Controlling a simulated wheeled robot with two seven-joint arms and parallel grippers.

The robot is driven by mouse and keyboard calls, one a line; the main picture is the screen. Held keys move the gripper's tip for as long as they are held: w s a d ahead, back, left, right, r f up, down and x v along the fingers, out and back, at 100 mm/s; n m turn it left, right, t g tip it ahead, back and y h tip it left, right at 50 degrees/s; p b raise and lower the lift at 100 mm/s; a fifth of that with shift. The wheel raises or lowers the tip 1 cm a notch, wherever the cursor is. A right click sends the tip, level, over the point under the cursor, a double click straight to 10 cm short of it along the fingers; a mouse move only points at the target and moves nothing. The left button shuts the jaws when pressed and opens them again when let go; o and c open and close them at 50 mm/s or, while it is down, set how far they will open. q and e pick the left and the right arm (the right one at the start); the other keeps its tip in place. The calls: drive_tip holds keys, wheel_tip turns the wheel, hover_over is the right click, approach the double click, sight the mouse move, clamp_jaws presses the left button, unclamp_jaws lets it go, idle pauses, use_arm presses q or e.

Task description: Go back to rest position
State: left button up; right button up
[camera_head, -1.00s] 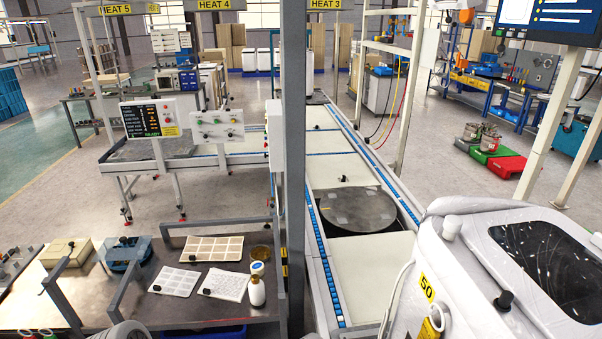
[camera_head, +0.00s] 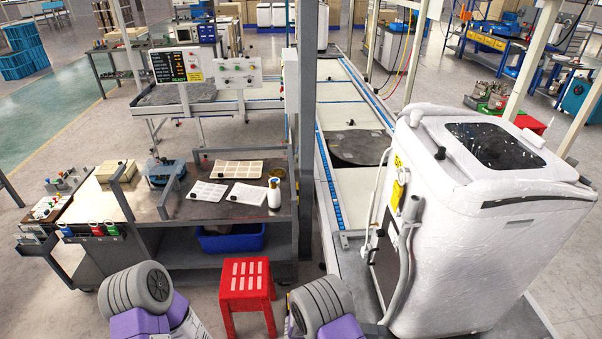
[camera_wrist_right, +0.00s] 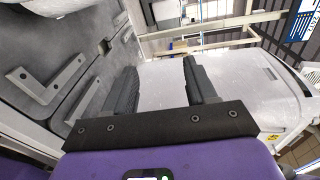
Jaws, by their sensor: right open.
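My right gripper (camera_wrist_right: 160,80) shows in the right wrist view. Its two dark fingers stand apart with nothing held between them. A pale, smooth surface lies behind the fingers; I cannot tell how far off it is. Two grey-and-purple parts of my own arms show at the bottom of the head view. No gripper can be seen in the head view, and my left gripper is hidden from both views.
A red stool (camera_head: 246,287) stands close in front, between my arm parts. A workbench (camera_head: 165,206) with trays and a white bottle (camera_head: 273,194) is at left, a blue bin (camera_head: 230,238) beneath it. A large white machine (camera_head: 470,240) stands close at right, beside a conveyor (camera_head: 340,120).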

drive_tip(key=s+f+m+g+y+b, duration=0.2)
drive_tip(key=s+f+m+g+y, duration=0.3)
drive_tip(key=s+f+m+y, duration=0.45)
drive_tip(key=s+a+f+m+y+b, duration=0.5)
drive_tip(key=a+f+m+y, duration=0.55)
drive_tip(key=m, duration=0.65)
use_arm(q)
wheel_tip(320, 180, down, 8)
drive_tip(key=w, duration=0.1)
drive_tip(key=shift+w, duration=0.2)
use_arm(e)
drive_tip(key=w+m+t, duration=0.1)
drive_tip(key=m+t, duration=0.1)
drive_tip(key=m, duration=0.2)
drive_tip(key=w+m+t, duration=0.1)
drive_tip(key=m, duration=0.2)
drive_tip(key=w+d+m+t, duration=0.1)
drive_tip(key=m+t, duration=0.1)
drive_tip(key=m, duration=0.2)
drive_tip(key=shift+r+m+t+y, duration=0.3)
drive_tip(key=shift+m+y, duration=0.05)
drive_tip(key=shift+y, duration=0.05)
